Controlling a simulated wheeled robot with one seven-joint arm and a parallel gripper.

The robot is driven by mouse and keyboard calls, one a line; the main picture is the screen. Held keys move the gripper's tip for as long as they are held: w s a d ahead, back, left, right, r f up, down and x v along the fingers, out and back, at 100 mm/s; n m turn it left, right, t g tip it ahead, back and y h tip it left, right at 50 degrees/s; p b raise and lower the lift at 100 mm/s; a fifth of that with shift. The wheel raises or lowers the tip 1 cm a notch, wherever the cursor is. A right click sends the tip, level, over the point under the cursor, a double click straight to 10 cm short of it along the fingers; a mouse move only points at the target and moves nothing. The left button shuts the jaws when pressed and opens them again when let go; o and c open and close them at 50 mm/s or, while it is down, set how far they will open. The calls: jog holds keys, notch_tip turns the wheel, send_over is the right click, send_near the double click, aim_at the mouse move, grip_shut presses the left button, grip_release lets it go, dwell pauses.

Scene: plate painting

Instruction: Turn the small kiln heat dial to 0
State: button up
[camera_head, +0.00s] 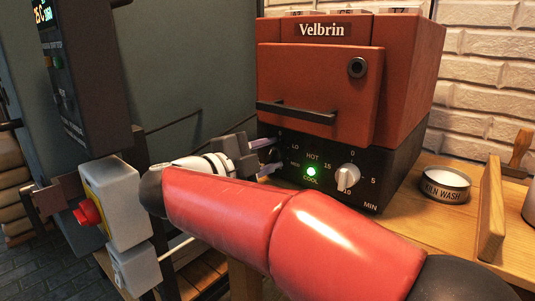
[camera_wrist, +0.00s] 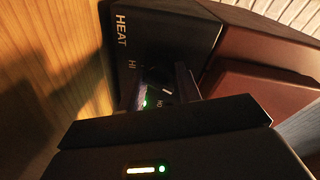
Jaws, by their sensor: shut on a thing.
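The small kiln (camera_head: 320,90) is a red box labelled Velbrin, with a black control panel (camera_head: 320,195) along its base. My gripper (camera_head: 268,157) reaches the panel's left end, its fingers shut on the heat dial there. The fingers hide most of that dial in the head view; the marks 0 and LO show beside it. In the wrist view the heat dial (camera_wrist: 158,78) is a dark shape between my fingertips, near the words HEAT and HI.
A kiln wash tin (camera_head: 446,185) and an upright wooden board (camera_head: 491,210) stand right on the wooden table. A switch box with a red knob (camera_head: 88,212) is at left.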

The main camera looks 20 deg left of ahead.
jog(key=n, duration=0.4)
jog(key=shift+f+n, duration=0.1)
jog(key=shift+n, duration=0.2)
dwell(0.3)
jog(key=o, duration=0.7)
jog(key=v, duration=0.7)
jog(key=shift+s+a+f+b, duration=0.15)
jog(key=shift+s+a+b, duration=0.1)
jog(key=shift+s+b, duration=0.1)
jog(key=shift+s, duration=0.1)
